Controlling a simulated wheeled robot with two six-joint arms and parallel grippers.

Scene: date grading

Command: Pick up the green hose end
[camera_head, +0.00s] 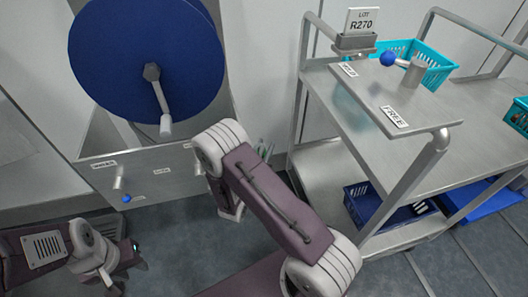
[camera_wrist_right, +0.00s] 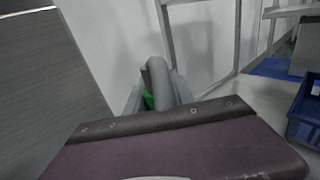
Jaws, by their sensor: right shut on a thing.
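A small piece of the green hose end (camera_wrist_right: 148,101) shows in the right wrist view, low beside a grey rounded cylinder (camera_wrist_right: 159,82). My right gripper (camera_wrist_right: 158,97) is shut on the hose end, with grey finger parts on both sides; my purple wrist link hides the lower part. In the head view my right arm's links cover most of that gripper, and the hose end cannot be made out clearly. My left gripper (camera_head: 128,260) is at the lower left above the floor, apart from the hose end; its jaw opening is unclear.
A blue disc (camera_head: 147,55) with a crank handle stands at the upper left, above a grey panel (camera_head: 160,182) with small labelled levers. A metal cart (camera_head: 470,115) at the right carries teal baskets (camera_head: 430,66) and a LOT R270 sign (camera_head: 363,22). A blue crate (camera_head: 385,210) sits lower.

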